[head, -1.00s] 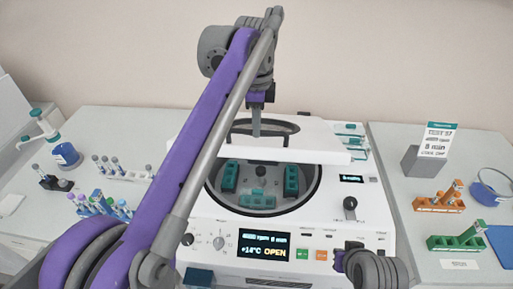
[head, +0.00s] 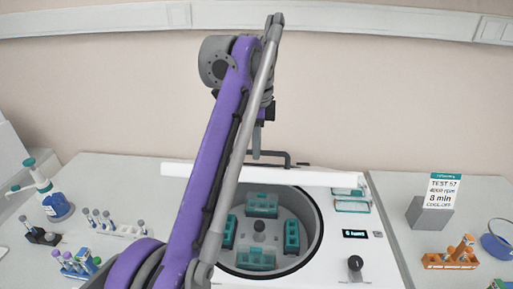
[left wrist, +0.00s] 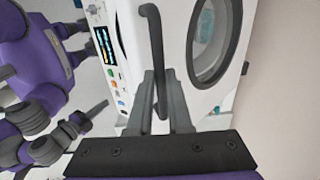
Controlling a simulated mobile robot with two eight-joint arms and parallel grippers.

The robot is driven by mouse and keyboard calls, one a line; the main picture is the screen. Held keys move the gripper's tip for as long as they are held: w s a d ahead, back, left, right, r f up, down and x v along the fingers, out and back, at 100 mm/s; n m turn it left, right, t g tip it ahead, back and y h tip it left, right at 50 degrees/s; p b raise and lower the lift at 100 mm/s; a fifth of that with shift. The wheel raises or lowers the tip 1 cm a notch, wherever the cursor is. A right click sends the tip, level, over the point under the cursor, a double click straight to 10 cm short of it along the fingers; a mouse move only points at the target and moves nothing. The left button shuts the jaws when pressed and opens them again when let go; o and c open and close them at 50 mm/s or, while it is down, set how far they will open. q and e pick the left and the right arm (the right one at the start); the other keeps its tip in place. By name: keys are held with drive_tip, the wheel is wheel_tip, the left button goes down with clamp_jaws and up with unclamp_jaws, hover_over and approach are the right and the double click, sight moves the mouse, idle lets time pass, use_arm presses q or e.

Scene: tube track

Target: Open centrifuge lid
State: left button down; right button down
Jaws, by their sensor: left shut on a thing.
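The centrifuge's white lid (head: 300,178) is raised and shows nearly edge-on in the head view, behind the open bowl (head: 310,225). My left gripper (head: 257,148) is at the dark lid handle (head: 285,155), high above the back of the machine. In the left wrist view my left gripper (left wrist: 158,80) is shut on the handle (left wrist: 155,40), with a finger on each side of the bar. The lid's round dark-rimmed window (left wrist: 215,45) shows beside it. My right gripper is out of the head view; parts of my right arm show in the left wrist view, its jaws unclear.
The bowl holds a rotor with teal buckets (head: 262,205). A grey block with a sign (head: 430,212) and an orange rack (head: 450,260) stand at right. The wall is behind.

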use_arm(q)
drive_tip(key=shift+w+f, duration=0.15)
drive_tip(key=shift+w, duration=0.05)
drive_tip(key=c, duration=1.1)
unclamp_jaws()
drive_tip(key=shift+w, duration=0.1)
drive_tip(key=shift+o, duration=1.3)
drive_tip(key=shift+w+f, duration=0.15)
drive_tip(key=shift+w, duration=0.15)
drive_tip(key=shift+s, duration=0.3)
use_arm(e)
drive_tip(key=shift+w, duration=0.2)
use_arm(q)
drive_tip(key=shift+w, duration=0.1)
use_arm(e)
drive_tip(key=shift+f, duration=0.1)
